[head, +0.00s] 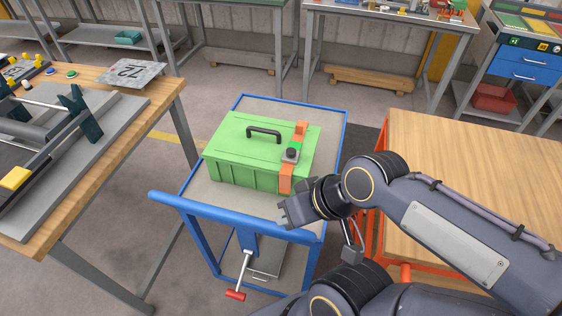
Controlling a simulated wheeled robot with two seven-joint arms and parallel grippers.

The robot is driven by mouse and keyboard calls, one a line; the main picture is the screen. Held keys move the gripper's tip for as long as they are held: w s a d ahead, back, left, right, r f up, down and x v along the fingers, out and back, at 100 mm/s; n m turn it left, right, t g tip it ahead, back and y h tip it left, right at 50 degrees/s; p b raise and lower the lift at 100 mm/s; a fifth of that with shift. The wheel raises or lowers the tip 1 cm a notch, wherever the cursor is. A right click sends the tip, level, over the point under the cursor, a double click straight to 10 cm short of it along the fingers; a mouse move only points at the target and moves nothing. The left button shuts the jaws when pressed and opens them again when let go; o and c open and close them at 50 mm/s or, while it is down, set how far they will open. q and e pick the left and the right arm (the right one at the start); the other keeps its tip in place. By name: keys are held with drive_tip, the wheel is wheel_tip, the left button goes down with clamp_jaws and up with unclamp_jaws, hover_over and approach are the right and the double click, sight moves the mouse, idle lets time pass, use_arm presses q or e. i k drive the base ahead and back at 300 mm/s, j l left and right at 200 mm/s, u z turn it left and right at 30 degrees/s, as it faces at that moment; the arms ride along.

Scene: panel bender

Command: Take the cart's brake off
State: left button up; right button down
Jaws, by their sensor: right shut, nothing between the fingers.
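The blue-framed cart (168,199) stands in the middle of the head view. A metal lever with a red grip (235,295) hangs at its near side, below the push bar, and slants down to the left. It looks like the brake lever. A green box (232,150) with a black handle and an orange strap sits on the cart's top. My right gripper (283,214) is shut and empty over the cart's near right part, close to the box's near right corner. It is above and to the right of the lever, apart from it. My left gripper is not in view.
A wooden workbench (150,90) with a panel bender (75,120) stands at the left. An orange-framed wooden table (470,170) stands close to the cart's right. More benches and a blue-drawer cabinet (525,68) line the back. Floor shows between the left bench and the cart.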

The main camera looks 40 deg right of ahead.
sight(237, 294)
drive_tip(key=k+l+z, duration=0.2)
drive_tip(key=k, duration=0.45)
drive_tip(key=k+j+z, duration=0.3)
drive_tip(key=k+j, duration=0.2)
drive_tip(key=k, duration=0.1)
